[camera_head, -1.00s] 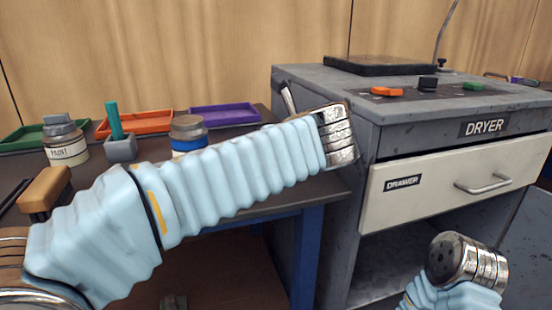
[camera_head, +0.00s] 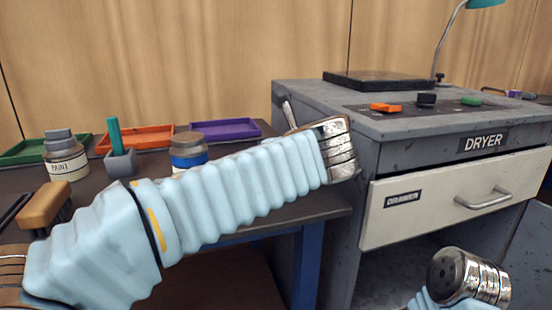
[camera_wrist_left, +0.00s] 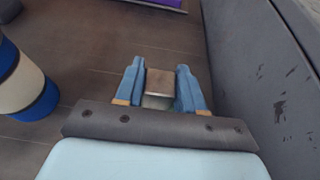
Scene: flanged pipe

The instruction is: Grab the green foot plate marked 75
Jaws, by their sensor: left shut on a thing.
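No green foot plate marked 75 can be made out in either view. My left gripper (camera_wrist_left: 158,88) shows in the left wrist view, its blue fingers closed on both sides of a small block-like piece (camera_wrist_left: 159,82) with a brown top and a greyish front. No marking can be read on it. In the head view my left arm reaches across the bench to the dryer's left side, and its wrist hides most of the gripper. A thin pale piece (camera_head: 289,114) sticks up behind that wrist; I cannot tell what it is. My right wrist shows low at right, its fingers out of view.
The dark bench (camera_head: 300,207) holds green (camera_head: 22,152), orange (camera_head: 140,138) and purple (camera_head: 228,130) trays, a paint jar (camera_head: 66,160), a blue-banded jar (camera_head: 188,150), a grey block (camera_head: 120,163) with a green upright and a brush (camera_head: 44,196). The grey dryer (camera_head: 440,122) stands at right, drawer shut.

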